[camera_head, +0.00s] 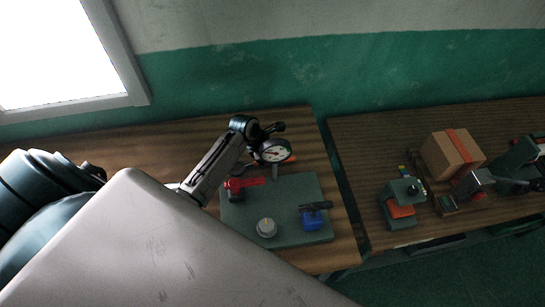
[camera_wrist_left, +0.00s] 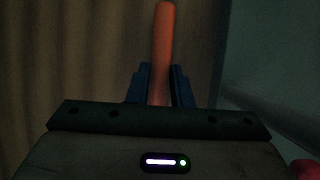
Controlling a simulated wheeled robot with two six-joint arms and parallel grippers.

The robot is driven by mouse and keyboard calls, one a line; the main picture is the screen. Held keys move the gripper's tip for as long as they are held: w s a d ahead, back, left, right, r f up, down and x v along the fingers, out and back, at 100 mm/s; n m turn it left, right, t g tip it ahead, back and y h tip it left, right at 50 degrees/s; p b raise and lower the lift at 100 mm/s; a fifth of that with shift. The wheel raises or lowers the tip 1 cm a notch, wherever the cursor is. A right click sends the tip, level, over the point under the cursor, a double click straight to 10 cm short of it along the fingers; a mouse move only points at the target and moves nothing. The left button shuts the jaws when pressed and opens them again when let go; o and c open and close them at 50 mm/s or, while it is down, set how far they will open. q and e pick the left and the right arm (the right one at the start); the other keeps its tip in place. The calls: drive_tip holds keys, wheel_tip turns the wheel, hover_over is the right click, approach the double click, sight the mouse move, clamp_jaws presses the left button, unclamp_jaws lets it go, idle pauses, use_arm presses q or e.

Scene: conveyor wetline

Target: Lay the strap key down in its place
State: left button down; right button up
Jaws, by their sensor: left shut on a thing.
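My left gripper (camera_head: 272,132) is at the back of the near bench, just behind and above the gauge. In the left wrist view its two blue fingers (camera_wrist_left: 160,85) are shut on an orange rod-shaped handle (camera_wrist_left: 163,45), which I take to be the strap key. In the head view, a small orange piece (camera_head: 291,159) shows beside the gauge, perhaps part of the key; the rest is hidden. The key's place cannot be made out for certain. My right gripper is not in view.
A grey-green panel (camera_head: 285,190) bears a round gauge (camera_head: 273,151), a red valve (camera_head: 243,184), a grey knob (camera_head: 266,228) and a blue valve (camera_head: 313,218). Across a gap, another bench (camera_head: 375,150) holds a strapped carton (camera_head: 452,154) and a grey-green device with orange (camera_head: 402,203).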

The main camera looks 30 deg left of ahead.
use_arm(q)
drive_tip(key=shift+f, duration=0.2)
drive_tip(key=c, duration=1.2)
unclamp_jaws()
drive_tip(key=v, duration=1)
drive_tip(key=shift+r+p, duration=0.3)
drive_tip(key=shift+p, duration=0.05)
drive_tip(key=shift+a, duration=0.15)
